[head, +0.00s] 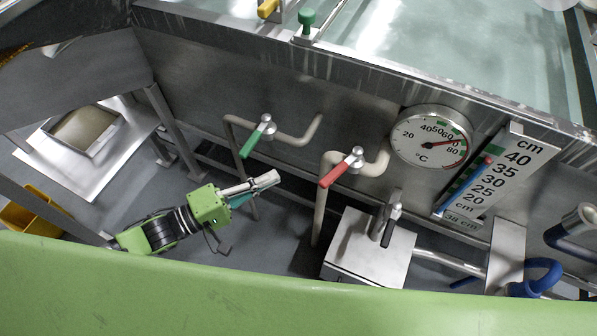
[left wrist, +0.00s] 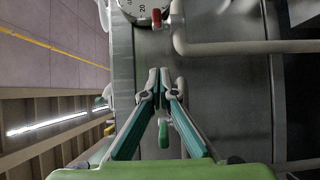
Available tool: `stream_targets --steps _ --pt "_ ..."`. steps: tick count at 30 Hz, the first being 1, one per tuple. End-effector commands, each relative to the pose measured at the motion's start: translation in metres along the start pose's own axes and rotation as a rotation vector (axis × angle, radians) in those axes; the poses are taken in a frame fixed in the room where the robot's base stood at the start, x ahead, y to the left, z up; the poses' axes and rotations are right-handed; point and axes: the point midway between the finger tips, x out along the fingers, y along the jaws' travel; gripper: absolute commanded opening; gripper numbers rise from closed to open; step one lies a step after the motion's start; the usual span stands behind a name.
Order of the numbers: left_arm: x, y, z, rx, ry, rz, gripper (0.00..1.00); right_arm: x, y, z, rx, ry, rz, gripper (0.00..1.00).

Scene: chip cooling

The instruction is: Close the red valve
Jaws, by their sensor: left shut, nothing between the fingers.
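The red valve (head: 336,174) is a red lever on a silver hub, on a beige pipe against the grey metal wall. In the head view its lever slants down to the left from the hub. My left gripper (head: 275,179) is shut and empty, to the left of the red lever and apart from it. In the left wrist view the red valve (left wrist: 156,18) is near the top edge, beyond my shut fingertips (left wrist: 160,72). My right gripper is not in view.
A green-handled valve (head: 250,143) is on the pipe to the left, above my left gripper. A round temperature dial (head: 428,150) and a level scale (head: 489,178) are to the right. A metal box (head: 352,266) with a lever stands below the red valve.

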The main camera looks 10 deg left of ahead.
Motion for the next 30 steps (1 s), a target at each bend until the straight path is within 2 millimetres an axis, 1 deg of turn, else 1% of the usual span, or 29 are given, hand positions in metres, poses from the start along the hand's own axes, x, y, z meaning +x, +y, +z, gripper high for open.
stream_targets --steps 5,9,15,18,21,25,30 --pt "0.028 0.003 -0.001 0.0 0.001 0.006 0.0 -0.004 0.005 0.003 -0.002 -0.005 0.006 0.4" --pt "0.059 0.003 -0.001 0.001 0.002 0.005 0.0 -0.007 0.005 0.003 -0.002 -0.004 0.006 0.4" --pt "0.101 0.003 -0.001 0.001 0.002 0.004 0.0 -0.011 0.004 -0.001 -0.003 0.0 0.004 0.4" --pt "0.101 0.002 0.019 -0.004 0.001 0.0 0.0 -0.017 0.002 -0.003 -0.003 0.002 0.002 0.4" --pt "0.103 0.001 0.029 -0.002 0.002 -0.001 0.0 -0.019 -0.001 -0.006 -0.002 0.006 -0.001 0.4" --pt "0.105 0.0 0.036 0.0 0.002 -0.002 0.0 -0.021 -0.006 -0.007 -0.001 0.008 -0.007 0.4" --pt "0.105 -0.001 0.038 0.002 0.002 -0.002 0.0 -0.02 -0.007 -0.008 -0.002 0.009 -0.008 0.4"
